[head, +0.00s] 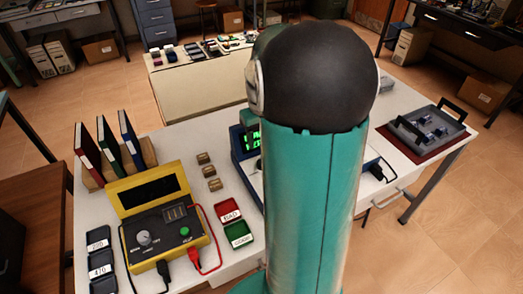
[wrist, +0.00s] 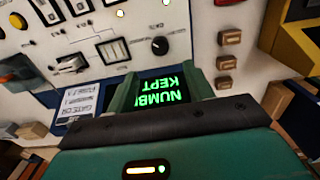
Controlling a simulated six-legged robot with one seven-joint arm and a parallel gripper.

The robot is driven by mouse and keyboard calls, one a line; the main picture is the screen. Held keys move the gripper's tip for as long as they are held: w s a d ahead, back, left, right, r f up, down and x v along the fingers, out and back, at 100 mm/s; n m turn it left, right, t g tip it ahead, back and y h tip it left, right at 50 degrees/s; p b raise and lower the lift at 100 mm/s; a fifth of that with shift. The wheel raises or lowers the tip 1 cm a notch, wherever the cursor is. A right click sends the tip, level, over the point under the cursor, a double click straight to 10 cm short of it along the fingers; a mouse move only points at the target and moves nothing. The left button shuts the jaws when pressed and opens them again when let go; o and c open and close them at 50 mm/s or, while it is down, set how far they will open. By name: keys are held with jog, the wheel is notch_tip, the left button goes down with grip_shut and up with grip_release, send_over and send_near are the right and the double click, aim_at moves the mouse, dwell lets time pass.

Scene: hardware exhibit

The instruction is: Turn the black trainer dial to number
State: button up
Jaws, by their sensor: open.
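In the head view the screen (head: 252,138) is partly hidden behind my arm, and the dial is not visible.
A yellow unit (head: 163,235) with a pale knob and leads stands on the white table (head: 218,165). Red and green trays (head: 228,212), small brown blocks (head: 209,170) and upright binders (head: 107,150) are nearby. A grey tray (head: 425,125) lies at right.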

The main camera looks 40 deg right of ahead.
notch_tip(320, 180, up, 4)
jog(key=shift+r, duration=0.1)
jog(key=shift+a, duration=0.1)
dwell(0.5)
